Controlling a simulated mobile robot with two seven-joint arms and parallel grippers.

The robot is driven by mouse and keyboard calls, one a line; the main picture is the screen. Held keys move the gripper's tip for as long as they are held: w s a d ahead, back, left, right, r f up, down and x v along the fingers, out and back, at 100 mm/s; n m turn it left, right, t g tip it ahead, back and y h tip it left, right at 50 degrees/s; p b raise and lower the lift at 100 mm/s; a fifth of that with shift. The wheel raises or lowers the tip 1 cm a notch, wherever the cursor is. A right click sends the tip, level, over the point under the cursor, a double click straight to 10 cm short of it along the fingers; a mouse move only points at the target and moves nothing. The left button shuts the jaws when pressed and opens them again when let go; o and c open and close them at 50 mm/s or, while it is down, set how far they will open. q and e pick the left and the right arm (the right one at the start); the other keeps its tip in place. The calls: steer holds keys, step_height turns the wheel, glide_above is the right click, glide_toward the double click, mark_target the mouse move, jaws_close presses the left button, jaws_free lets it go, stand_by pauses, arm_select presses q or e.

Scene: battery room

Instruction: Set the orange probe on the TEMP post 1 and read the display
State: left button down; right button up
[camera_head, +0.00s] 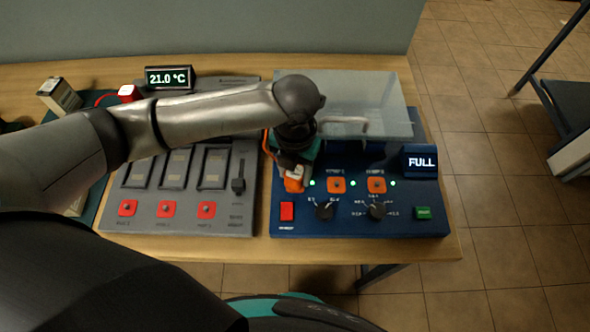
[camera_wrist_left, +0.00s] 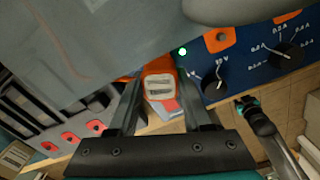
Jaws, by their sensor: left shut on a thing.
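My left gripper (camera_head: 293,172) is shut on an orange probe with a pale ridged part, low over the left end of the row of orange posts on the blue panel. The probe (camera_wrist_left: 158,83) shows between the fingers in the left wrist view. The post under it and its label are hidden, so I cannot tell whether the probe is seated. The middle orange post (camera_head: 336,186) and right orange post (camera_head: 377,185) are bare; their labels are too small to read surely. The temperature display (camera_head: 168,78) reads 21.0 °C. A dark gripper, seemingly my right (camera_wrist_left: 251,108), shows in the wrist view.
The blue panel (camera_head: 350,223) has two dark knobs, a red button (camera_head: 287,212) and a green button (camera_head: 423,213). A clear cover (camera_head: 370,95) stands behind. A second display (camera_head: 421,162) reads FULL. A grey panel (camera_head: 150,222) with red posts lies left.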

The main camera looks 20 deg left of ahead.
arm_select(q)
steer(key=shift+f, duration=0.25)
steer(key=shift+r, duration=0.1)
stand_by(0.3)
steer(key=shift+p, duration=0.8)
stand_by(0.6)
steer(key=shift+f+b, duration=0.35)
steer(key=shift+f, duration=0.35)
steer(key=c, duration=0.6)
jaws_free()
step_height(320, 180, up, 11)
steer(key=p, duration=1.2)
steer(key=shift+r, duration=0.1)
